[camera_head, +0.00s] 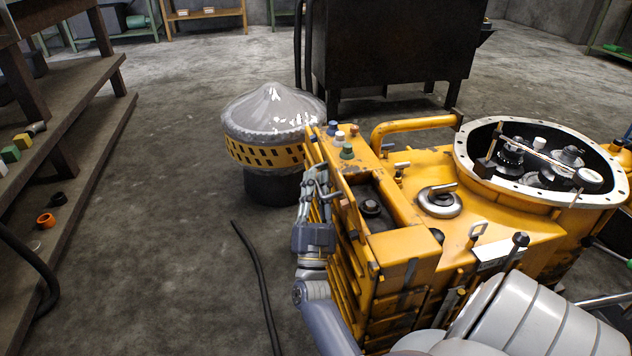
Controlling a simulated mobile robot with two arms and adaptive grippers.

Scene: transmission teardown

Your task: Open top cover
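The yellow transmission housing (520,243) fills the right side. Its large round opening (468,182), with a pale bolted rim, is uncovered and shows shafts and gears inside. A rectangular recess (372,207) with a dark bolt lies open on the housing's left part. I cannot tell which part is the top cover.
A grey domed cap with a yellow slotted band (265,150) stands on a dark base behind the housing's left end. A dark cabinet (395,45) stands at the back. Wooden shelves (85,120) line the left. A black hose (257,275) lies on the otherwise clear floor between.

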